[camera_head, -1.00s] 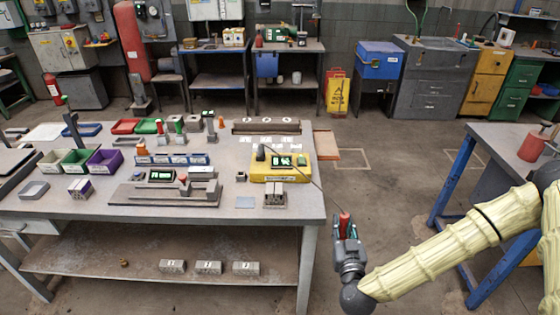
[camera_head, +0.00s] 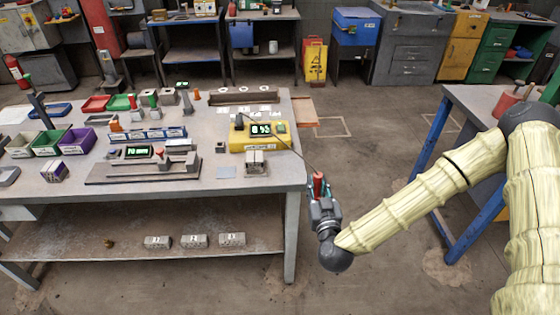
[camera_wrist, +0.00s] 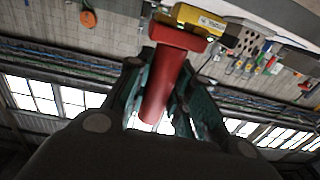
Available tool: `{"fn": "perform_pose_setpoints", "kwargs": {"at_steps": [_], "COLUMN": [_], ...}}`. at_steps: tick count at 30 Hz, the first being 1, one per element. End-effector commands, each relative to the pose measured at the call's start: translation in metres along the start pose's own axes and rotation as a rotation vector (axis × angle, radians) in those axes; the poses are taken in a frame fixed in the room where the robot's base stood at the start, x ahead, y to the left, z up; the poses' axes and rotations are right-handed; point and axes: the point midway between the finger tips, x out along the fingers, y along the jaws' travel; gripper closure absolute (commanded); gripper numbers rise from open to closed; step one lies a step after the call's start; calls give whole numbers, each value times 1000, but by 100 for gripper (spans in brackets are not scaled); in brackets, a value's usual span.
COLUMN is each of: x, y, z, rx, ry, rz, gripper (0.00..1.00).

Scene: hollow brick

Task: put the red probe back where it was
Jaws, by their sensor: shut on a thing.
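The red probe (camera_head: 318,184) is held upright in my gripper (camera_head: 319,195), just off the right edge of the workbench. In the wrist view the red probe (camera_wrist: 168,85) fills the space between the two green fingers of my gripper (camera_wrist: 163,95), which are shut on it. A thin dark cable runs from the probe to the yellow meter (camera_head: 245,145) on the bench. The meter has a green-lit display (camera_head: 261,130). A small block holder (camera_head: 256,160) stands in front of the meter. I cannot tell which spot held the probe before.
The workbench (camera_head: 200,185) carries a grey gauge fixture (camera_head: 120,175), coloured bins (camera_head: 76,140) and a long brown block with round marks (camera_head: 243,96). Several numbered hollow bricks (camera_head: 194,241) lie on the lower shelf. A second table with blue legs (camera_head: 470,196) stands at the right. Floor between them is clear.

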Motion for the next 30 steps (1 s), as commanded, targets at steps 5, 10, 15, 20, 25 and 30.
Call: {"fn": "perform_pose_setpoints", "kwargs": {"at_steps": [5, 10, 15, 20, 25, 30], "x": [11, 18, 23, 26, 27, 35], "y": [-27, -49, -67, -78, -84, -85], "z": [2, -2, -5, -9, -12, -15], "rx": [6, 8, 1, -7, -14, -14], "ry": [4, 2, 1, 2, 1, 1], "rz": [-46, -80, -106, -121, -128, -127], "gripper": [97, 97, 97, 97, 97, 97]}}
